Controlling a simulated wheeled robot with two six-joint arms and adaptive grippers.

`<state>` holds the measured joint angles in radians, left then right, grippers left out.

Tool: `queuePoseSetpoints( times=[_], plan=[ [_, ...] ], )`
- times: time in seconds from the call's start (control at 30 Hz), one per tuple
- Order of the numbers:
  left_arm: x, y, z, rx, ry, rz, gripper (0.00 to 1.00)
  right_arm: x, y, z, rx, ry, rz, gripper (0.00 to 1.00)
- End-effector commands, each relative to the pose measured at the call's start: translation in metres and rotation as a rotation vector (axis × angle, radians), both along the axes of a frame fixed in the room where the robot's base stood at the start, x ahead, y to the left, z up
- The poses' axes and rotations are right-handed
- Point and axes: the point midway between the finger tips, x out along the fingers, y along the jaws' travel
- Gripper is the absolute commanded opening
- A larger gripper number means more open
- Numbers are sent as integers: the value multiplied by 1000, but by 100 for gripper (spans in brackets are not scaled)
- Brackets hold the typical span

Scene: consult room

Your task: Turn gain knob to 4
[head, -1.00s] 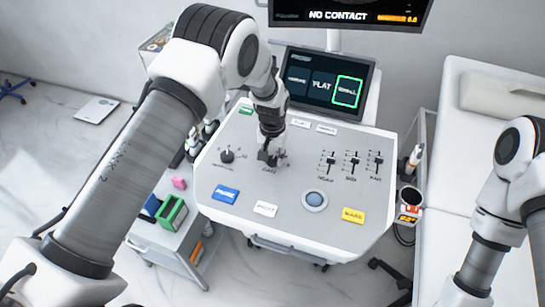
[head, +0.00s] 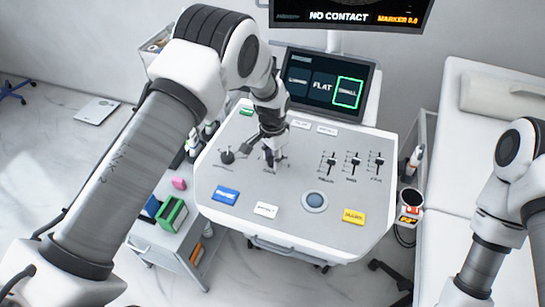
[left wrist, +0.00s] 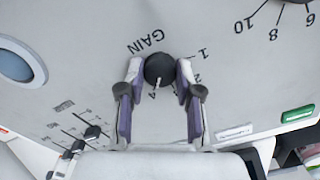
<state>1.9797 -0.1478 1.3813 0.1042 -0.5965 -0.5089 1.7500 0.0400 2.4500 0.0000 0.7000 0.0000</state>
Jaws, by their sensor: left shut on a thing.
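In the head view the left gripper (head: 268,160) stands over the panel and mostly hides the knob. My right gripper is outside both views.
Another black knob (head: 227,157) sits left of the gripper. Several sliders (head: 353,162) are to the right. A screen (head: 322,83) stands behind.

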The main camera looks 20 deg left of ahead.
Motion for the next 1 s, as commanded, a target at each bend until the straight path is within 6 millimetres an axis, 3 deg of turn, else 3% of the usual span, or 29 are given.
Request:
queuePoseSetpoints(
  times=[0.3,0.33,0.4,0.77,0.87,1.0],
  plan=[
    [-4,0,-4,1,10,0,0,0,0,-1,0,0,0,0],
    [-4,0,-4,1,10,0,41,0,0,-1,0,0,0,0],
    [-3,0,-4,0,9,0,60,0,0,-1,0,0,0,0],
    [0,0,4,1,1,1,60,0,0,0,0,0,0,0],
    [1,0,19,0,-1,1,60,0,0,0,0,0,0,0],
    [1,0,54,0,-1,1,60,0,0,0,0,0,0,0]
  ],
)
